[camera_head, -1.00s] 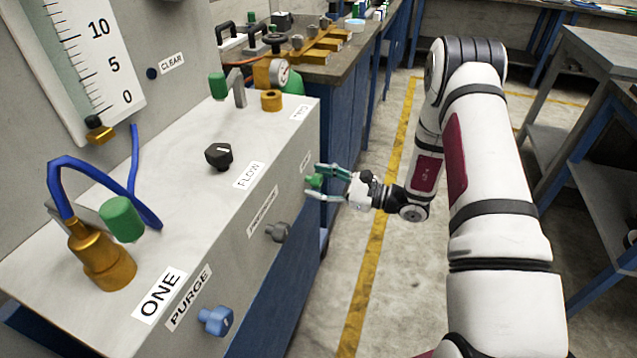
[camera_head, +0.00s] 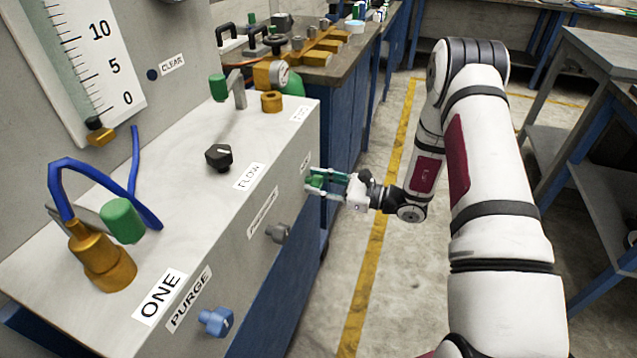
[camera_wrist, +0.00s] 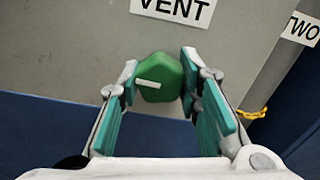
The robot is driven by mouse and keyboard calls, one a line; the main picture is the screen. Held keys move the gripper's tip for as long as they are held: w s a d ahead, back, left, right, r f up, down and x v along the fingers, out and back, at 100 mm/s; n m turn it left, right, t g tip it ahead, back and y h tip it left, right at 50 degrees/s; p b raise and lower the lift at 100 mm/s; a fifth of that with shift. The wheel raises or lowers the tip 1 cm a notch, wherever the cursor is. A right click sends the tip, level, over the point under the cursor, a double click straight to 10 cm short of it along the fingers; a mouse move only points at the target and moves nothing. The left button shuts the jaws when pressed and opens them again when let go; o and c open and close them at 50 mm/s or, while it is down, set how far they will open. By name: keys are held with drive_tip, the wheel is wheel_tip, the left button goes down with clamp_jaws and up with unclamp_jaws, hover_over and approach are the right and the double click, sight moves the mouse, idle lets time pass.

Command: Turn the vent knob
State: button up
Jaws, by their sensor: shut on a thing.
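The vent knob (camera_wrist: 160,80) is green with a pale bar on its face. In the wrist view it sits on the grey panel under the VENT label (camera_wrist: 178,10), with the pale bar tilted slightly from level. My gripper (camera_wrist: 158,84) has one teal-padded finger on each side of the knob and is shut on it. In the head view my gripper (camera_head: 314,183) reaches the front face of the grey box from the right, and the green knob (camera_head: 316,181) shows between its fingers. The exact contact at the fingertips is partly hidden.
On the box's front face are a blue purge knob (camera_head: 216,320) and a grey knob (camera_head: 279,233). A black flow knob (camera_head: 219,156) and brass fittings with green handles (camera_head: 122,220) stand on top. The floor right of the box is clear.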

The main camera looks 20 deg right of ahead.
drive_tip(key=m+p, duration=0.1)
drive_tip(key=m, duration=0.2)
drive_tip(key=shift+m, duration=0.4)
drive_tip(key=m+p, duration=0.1)
drive_tip(key=m, duration=0.3)
drive_tip(key=shift+s+r+m, duration=0.1)
drive_tip(key=shift+m, duration=0.2)
drive_tip(key=m+p, duration=0.1)
drive_tip(key=m, duration=0.3)
drive_tip(key=shift+m, duration=0.3)
drive_tip(key=shift+m+p, duration=0.55)
drive_tip(key=shift+m, duration=1.55)
drive_tip(key=o, duration=1.2)
drive_tip(key=shift+c, duration=0.2)
drive_tip(key=v, duration=1.2)
